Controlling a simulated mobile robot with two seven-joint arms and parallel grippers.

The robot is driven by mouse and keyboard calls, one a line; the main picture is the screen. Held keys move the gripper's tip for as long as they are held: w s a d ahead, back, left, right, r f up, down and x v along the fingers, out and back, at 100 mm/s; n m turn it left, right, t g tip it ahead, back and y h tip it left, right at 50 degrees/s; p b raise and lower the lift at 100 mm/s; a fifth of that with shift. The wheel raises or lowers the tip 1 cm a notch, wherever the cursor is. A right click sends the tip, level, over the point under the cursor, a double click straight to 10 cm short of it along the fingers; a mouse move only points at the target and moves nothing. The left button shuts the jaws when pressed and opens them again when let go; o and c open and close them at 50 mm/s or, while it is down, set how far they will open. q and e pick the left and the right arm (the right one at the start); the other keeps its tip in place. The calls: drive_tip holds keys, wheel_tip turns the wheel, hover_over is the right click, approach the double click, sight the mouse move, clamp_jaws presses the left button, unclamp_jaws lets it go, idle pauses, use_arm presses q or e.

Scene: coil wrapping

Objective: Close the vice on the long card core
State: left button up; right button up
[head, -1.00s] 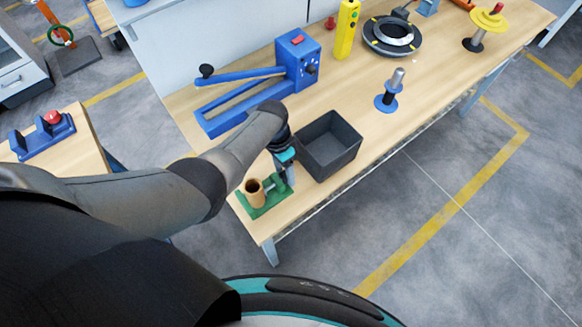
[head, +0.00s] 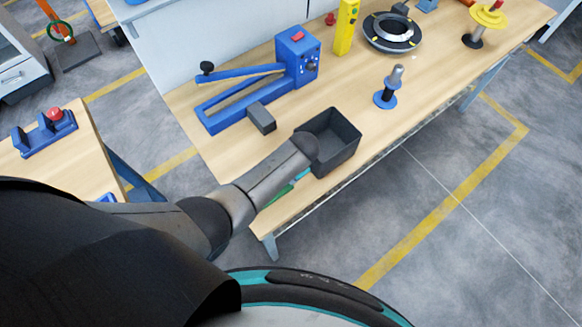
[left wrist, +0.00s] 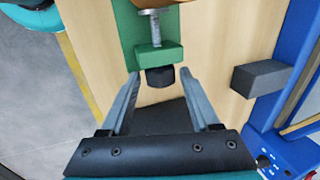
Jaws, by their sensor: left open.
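The green vice (left wrist: 128,28) is at the top of the left wrist view, with a metal screw (left wrist: 155,28) and a black knob (left wrist: 160,76) at its near end. The brown card core (left wrist: 190,12) is cut off by that view's top edge. My left gripper (left wrist: 161,74) is open and empty, its fingertips on either side of the knob; contact cannot be told. My right gripper is not in view.
A dark open bin (head: 347,158) stands right beside my left wrist. A grey block (head: 261,117) lies by the blue lever device (head: 297,60). A blue spindle (head: 386,99) stands to the right. The table's front edge is close to the vice.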

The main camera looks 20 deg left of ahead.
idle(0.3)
use_arm(q)
drive_tip(key=shift+s+d+f+t+y+b, duration=0.15)
drive_tip(key=shift+d+f+t+y+b, duration=0.1)
drive_tip(key=shift+t+y+b, duration=0.3)
drive_tip(key=shift+f+t+y+b, duration=0.1)
drive_tip(key=shift+t+y+b, duration=0.35)
drive_tip(key=shift+y, duration=0.2)
drive_tip(key=shift+s+y, duration=0.1)
drive_tip(key=shift+y, duration=0.2)
drive_tip(key=shift+r, duration=0.2)
drive_tip(key=shift+c, duration=0.2)
